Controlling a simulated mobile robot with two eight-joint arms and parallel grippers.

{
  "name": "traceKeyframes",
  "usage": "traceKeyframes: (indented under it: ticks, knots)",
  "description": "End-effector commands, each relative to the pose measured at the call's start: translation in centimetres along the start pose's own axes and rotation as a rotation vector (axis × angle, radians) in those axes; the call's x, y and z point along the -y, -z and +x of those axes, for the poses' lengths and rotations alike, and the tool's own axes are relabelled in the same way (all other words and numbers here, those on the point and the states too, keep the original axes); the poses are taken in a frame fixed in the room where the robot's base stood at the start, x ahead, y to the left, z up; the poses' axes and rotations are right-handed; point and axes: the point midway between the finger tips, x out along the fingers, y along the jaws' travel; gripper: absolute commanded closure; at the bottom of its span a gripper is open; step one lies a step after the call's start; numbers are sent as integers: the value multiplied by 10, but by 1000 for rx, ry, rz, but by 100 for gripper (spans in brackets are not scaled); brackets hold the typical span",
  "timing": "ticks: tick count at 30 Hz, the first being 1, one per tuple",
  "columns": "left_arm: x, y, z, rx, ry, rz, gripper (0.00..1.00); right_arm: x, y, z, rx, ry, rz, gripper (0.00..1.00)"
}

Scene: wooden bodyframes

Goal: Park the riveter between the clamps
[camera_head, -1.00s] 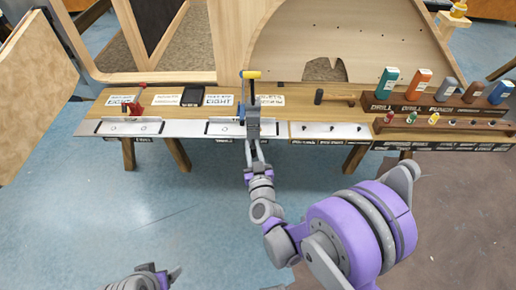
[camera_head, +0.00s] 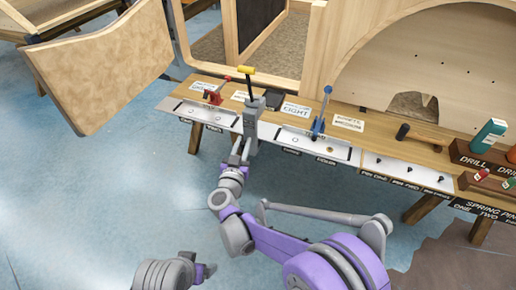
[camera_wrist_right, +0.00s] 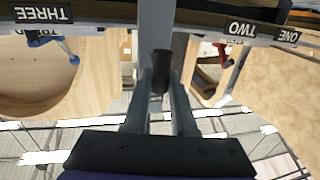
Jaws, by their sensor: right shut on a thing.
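The riveter (camera_head: 248,71), with a yellow grip and dark shaft, stands upright above my right gripper (camera_head: 252,112) in the head view. My right gripper is shut on it, over the front of the bench, between the red clamp (camera_head: 217,92) on the left and the blue clamp (camera_head: 320,115) on the right. In the wrist view a dark cylinder (camera_wrist_right: 161,72) shows between the fingers. The gripper hides part of the riveter, and I cannot tell whether it touches the bench. My left gripper (camera_head: 204,271) is low at the front, away from the bench; its jaw opening is unclear.
White labelled plates (camera_head: 300,143) line the front edge of the bench. The blue floor in front is clear.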

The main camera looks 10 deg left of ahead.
Motion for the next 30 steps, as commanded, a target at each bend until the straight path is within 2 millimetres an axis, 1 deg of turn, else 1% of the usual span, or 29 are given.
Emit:
traceKeyframes:
  ticks: [1, 4, 14, 15, 19, 20, 30]
  knots:
    - [0, 0, 0, 0, 0, 0, 15, 4, 0, 1, 0, 1, 0, 100]
    - [0, 0, 0, 0, 0, 0, 15, 8, 0, 2, 0, 1, 0, 100]
    - [0, 0, 0, 0, 0, 0, 15, 8, 0, 2, 0, 0, 0, 100]
    - [0, 0, 0, 0, 0, 0, 15, 8, 0, 2, 0, 0, 0, 72]
    - [0, 0, 0, 0, 0, 0, 15, 8, 0, 2, 0, 0, 0, 49]
    - [0, 0, 0, 0, 0, 0, 15, 8, 0, 2, 0, 0, 0, 46]
    - [0, 0, 0, 0, 0, 0, 15, 7, 0, 2, 0, 0, 0, 46]
